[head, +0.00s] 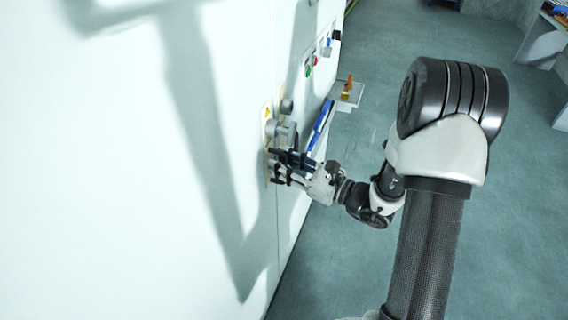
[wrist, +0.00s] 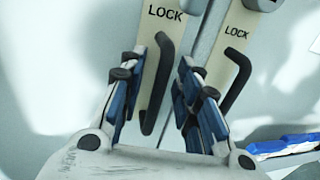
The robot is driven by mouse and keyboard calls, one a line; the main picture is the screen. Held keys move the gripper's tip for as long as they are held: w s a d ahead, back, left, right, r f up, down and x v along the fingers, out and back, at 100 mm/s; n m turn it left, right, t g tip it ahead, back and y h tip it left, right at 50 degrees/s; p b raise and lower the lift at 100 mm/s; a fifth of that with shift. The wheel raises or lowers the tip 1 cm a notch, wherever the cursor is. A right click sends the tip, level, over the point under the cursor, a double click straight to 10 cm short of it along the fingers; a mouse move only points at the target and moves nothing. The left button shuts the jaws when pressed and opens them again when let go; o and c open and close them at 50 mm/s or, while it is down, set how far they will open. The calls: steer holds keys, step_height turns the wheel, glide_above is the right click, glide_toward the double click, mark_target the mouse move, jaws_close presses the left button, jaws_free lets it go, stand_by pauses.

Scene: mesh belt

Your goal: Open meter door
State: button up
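A white cabinet front (head: 120,170) fills the left of the head view, with a vertical seam between its doors. In the wrist view two pale plates marked LOCK flank the seam. The left one carries a black bent handle (wrist: 158,88), the right one a similar black handle (wrist: 236,80). My gripper (head: 280,166) is at the cabinet front; it also shows in the wrist view (wrist: 163,62). Its blue-padded fingers are apart, one on each side of the left handle. I cannot tell whether they touch it. The door looks closed. In the head view the fingers partly hide the handles.
A blue and white object (head: 321,124) is on the cabinet front right of my gripper. Beyond it, a small shelf (head: 350,95) sticks out, holding an orange item. Red and green buttons (head: 311,66) are higher up. The grey floor (head: 380,50) is open to the right.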

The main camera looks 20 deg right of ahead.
steer(key=shift+c, duration=0.3)
jaws_close()
stand_by(0.5)
